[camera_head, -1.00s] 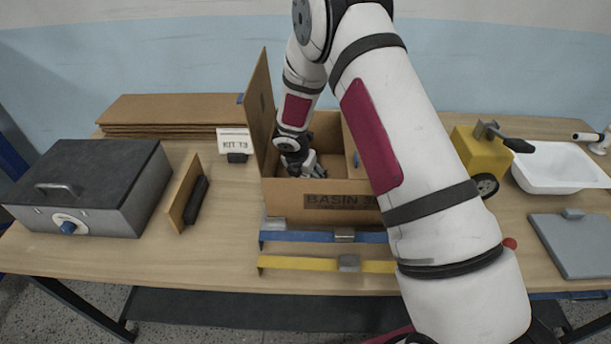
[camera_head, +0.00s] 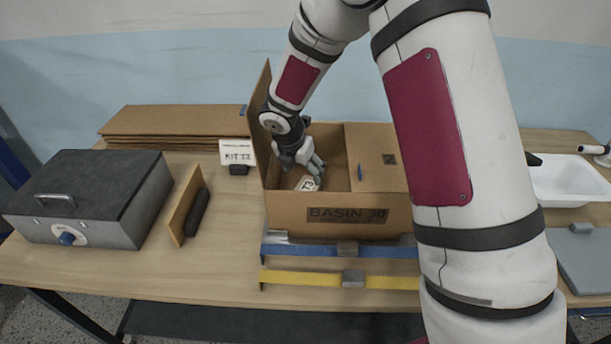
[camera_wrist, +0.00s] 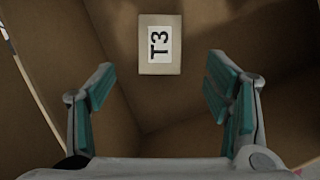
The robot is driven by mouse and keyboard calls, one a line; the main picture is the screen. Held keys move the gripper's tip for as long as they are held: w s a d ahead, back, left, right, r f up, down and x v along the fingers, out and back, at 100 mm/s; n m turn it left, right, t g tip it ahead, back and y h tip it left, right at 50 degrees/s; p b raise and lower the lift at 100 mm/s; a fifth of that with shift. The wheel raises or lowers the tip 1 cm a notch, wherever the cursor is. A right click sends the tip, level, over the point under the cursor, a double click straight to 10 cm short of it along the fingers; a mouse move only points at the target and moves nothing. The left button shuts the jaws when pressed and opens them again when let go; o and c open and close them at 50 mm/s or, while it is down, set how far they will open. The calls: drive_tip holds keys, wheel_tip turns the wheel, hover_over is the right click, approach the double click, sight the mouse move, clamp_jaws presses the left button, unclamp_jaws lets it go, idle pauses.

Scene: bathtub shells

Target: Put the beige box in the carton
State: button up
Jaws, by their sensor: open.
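The beige box (camera_wrist: 160,64) is a small block with a white label reading T3, and it lies inside the carton in the wrist view. In the head view the box (camera_head: 307,183) shows partly below my gripper, near the carton's left end. The carton (camera_head: 290,212) is brown cardboard marked BASIN 30, with a flap standing up at its left and a panel over its right part. My gripper (camera_head: 306,168) is inside the carton's opening, above the box. In the wrist view my gripper (camera_wrist: 160,100) is open, its green pads wide apart, with nothing between them.
A grey case (camera_head: 100,233) with a dark lid stands at the left. A KIT card (camera_head: 236,153) and a cardboard piece with a black roll (camera_head: 190,208) are left of the carton. Blue (camera_head: 295,250) and yellow (camera_head: 300,276) strips lie in front. A white basin (camera_head: 570,182) is at the right.

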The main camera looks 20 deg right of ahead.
drive_tip(key=s+d+r+m, duration=0.2)
drive_tip(key=s+r+m, duration=0.45)
drive_tip(key=r, duration=0.35)
drive_tip(key=s+d+r+m, duration=0.3)
drive_tip(key=s+r+m, duration=0.35)
drive_tip(key=r, duration=0.35)
drive_tip(key=s+a+r+m+t+y, duration=0.1)
drive_tip(key=s+r+m, duration=0.2)
drive_tip(key=s+m, duration=0.4)
drive_tip(key=s+a+r+m+t+y, duration=0.1)
drive_tip(key=s+r+m+y, duration=0.1)
drive_tip(key=s+m, duration=0.5)
drive_tip(key=s+r, duration=0.1)
drive_tip(key=s, duration=0.4)
drive_tip(key=shift+s+a+r+m, duration=0.2)
drive_tip(key=shift+s+a+m, duration=0.05)
drive_tip(key=shift+s+m, duration=0.15)
drive_tip(key=shift+w+a, duration=0.1)
